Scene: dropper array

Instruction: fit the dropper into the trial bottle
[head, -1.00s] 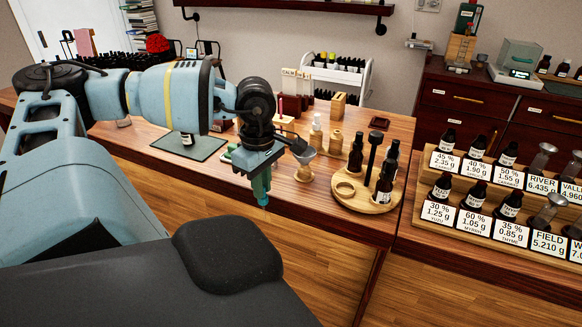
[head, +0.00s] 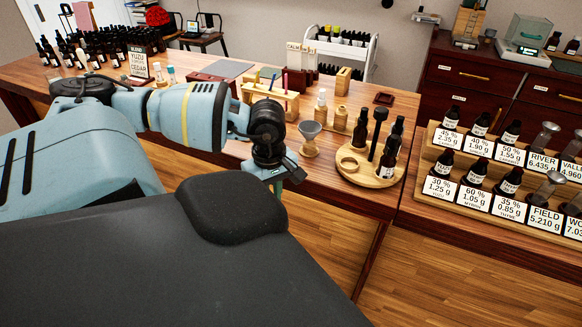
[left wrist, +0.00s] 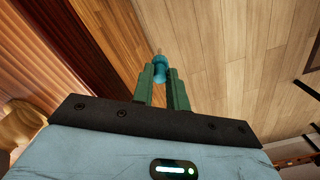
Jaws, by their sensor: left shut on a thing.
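My left gripper (head: 278,187) hangs beyond the table's front edge in the head view, its lower part hidden behind my black body part. In the left wrist view its green fingers (left wrist: 161,88) are shut on the dropper (left wrist: 160,68), which shows as a teal bulb with a thin tip pointing away over the wooden floor. The dropper cannot be seen in the head view. I cannot make out the trial bottle; my left arm covers the part of the table where a small bottle stood on a mat. My right gripper is not in view.
A round wooden tray (head: 372,178) with dark bottles stands near the table's right end. A grey funnel (head: 310,130) on a wooden stand is left of it. A stepped rack (head: 432,160) of labelled bottles is on the right. Many dark bottles crowd the far left.

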